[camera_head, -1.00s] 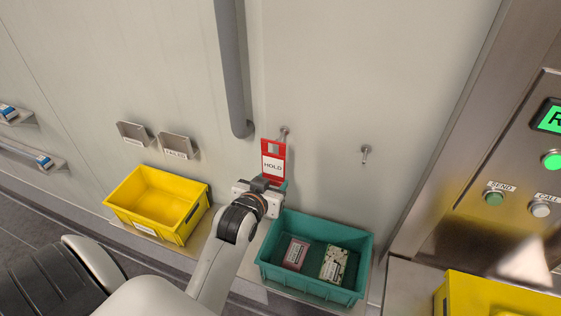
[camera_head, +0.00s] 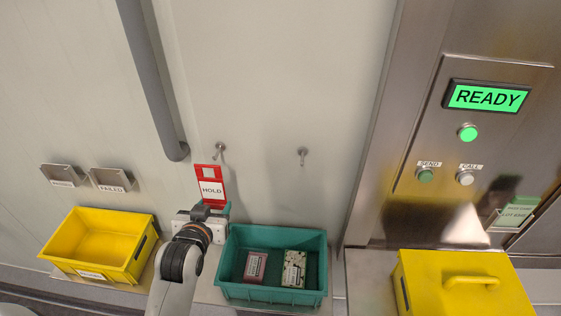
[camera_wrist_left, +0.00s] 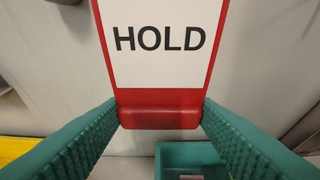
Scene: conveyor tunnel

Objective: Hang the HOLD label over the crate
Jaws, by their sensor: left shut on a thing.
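The red HOLD label (camera_head: 211,188), with a white panel and a cut-out near its top, is upright in the head view. My left gripper (camera_head: 210,208) is shut on its lower edge. In the left wrist view the label (camera_wrist_left: 163,45) sits between two ribbed teal fingers; its top is out of frame. The left peg (camera_head: 218,151) shows just above the label, which looks apart from it. The right peg (camera_head: 302,156) is bare. The teal crate (camera_head: 255,294) stands below and right of the gripper, holding two small boxes (camera_head: 255,266). My right gripper is out of view.
A yellow bin (camera_head: 135,262) stands left, below two small wall holders (camera_head: 110,180). A grey pipe (camera_head: 150,75) comes down the wall above the label. A yellow lidded box (camera_head: 460,285) stands right, below a panel with a green READY screen (camera_head: 487,97).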

